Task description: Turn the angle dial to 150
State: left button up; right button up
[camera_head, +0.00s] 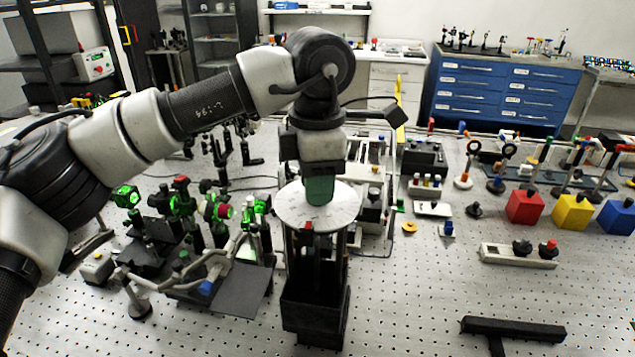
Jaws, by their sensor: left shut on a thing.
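A round pale disc (290,208), which looks like the angle dial, lies flat on top of a dark upright stand (316,305) in the middle of the bench. My left arm comes in from the left and reaches down over it. My left gripper (320,190) points straight down at the disc's centre and is shut on the dial there. The gripper hides the middle of the disc, and any scale marks or pointer are too small to read. My right gripper is not in view.
Optical mounts with green lights (180,205) crowd the bench left of the stand. Red (525,207), yellow (572,212) and blue (617,217) blocks stand at the right. A black bar (512,328) is at the front right.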

pick_arm(q)
jog(key=shift+r+m, duration=0.15)
jog(key=shift+m, duration=0.45)
jog(key=o, duration=0.9)
notch_tip(320, 180, up, 11)
jog(key=shift+a+f+b, duration=0.1)
jog(key=shift+b, duration=0.25)
